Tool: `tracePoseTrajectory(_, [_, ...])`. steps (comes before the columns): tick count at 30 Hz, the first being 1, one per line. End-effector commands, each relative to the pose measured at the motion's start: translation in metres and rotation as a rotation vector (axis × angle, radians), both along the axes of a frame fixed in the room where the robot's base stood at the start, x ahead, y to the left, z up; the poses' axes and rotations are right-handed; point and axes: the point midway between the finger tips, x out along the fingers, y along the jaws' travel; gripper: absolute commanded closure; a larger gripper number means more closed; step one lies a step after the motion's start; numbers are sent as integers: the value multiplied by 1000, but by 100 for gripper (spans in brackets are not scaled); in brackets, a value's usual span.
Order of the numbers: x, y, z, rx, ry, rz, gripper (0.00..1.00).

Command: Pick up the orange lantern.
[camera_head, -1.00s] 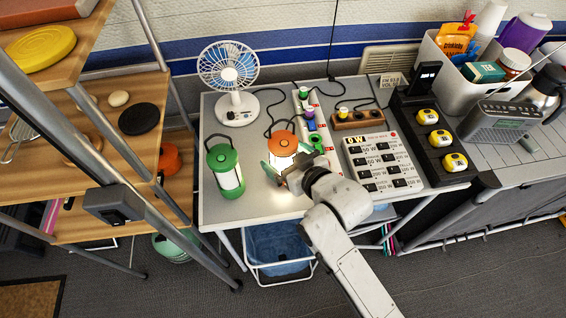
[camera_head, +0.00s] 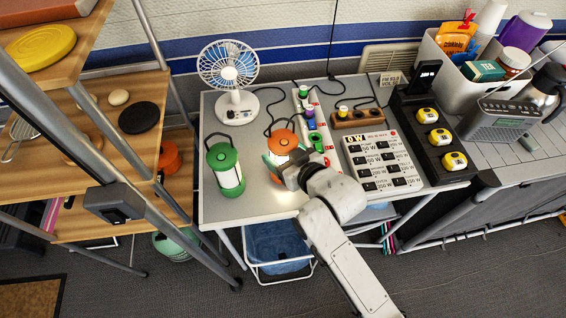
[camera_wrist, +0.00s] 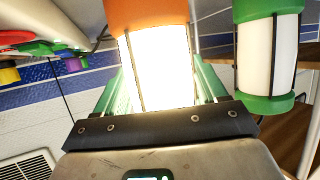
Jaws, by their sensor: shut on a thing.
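The orange lantern (camera_head: 283,141) has an orange cap and a bright white body. It stands upright over the grey table, right of the green lantern (camera_head: 224,170). The green lantern (camera_wrist: 268,50) also shows in the wrist view, apart from the fingers.
A white fan (camera_head: 232,80) stands behind the lanterns. A power strip (camera_head: 316,125) and a switch panel (camera_head: 380,160) lie to the right. A wooden shelf (camera_head: 90,190) with a metal post is at the left. The table's front left is clear.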

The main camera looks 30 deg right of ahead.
Motion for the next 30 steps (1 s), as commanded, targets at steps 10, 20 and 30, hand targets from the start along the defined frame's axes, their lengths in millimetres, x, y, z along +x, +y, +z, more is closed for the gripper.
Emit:
tracePoseTrajectory(10, [0, 0, 1, -1, -3, 0, 78])
tracePoseTrajectory(20, [1, 0, 18, 0, -6, 0, 78])
tracePoseTrajectory(30, [-47, 1, 89, 1, -7, 1, 78])
